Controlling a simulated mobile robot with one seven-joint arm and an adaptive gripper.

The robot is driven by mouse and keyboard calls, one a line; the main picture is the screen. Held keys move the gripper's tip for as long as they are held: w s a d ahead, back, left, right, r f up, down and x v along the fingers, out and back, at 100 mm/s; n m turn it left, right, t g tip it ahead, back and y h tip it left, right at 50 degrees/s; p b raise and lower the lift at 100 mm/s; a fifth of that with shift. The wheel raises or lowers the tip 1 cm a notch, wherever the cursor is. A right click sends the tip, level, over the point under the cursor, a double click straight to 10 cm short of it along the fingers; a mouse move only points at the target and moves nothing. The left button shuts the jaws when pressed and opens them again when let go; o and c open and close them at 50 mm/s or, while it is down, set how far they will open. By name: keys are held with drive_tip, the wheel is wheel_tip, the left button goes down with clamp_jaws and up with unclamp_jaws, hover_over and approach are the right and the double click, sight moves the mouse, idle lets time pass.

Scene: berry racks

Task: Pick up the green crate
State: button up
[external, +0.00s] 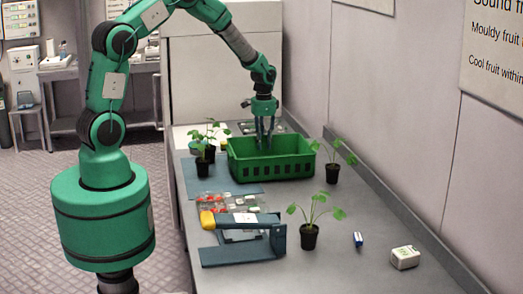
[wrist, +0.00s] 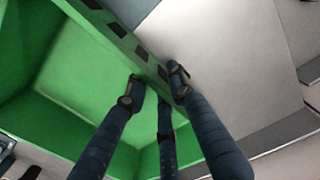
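The green crate (external: 290,162) stands level on the grey bench in the external view, and its inside looks empty. My gripper (external: 264,143) points down at the crate's far side, with its fingers apart. In the wrist view the crate (wrist: 75,75) fills the left, and its slotted wall runs diagonally. My gripper (wrist: 155,82) straddles this wall there, one fingertip on the inner side and one on the outer side over the grey surface. A third finger shows between them. I cannot tell whether the fingertips touch the wall.
Potted plants stand close by: one right of the crate (external: 333,172), others at its left (external: 203,167), and one nearer (external: 309,236). A blue device with a yellow handle (external: 240,245), a blue item (external: 358,239) and a white box (external: 405,257) stand in front. The wall borders the right.

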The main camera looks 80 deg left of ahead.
clamp_jaws()
drive_tip(key=shift+r, duration=0.15)
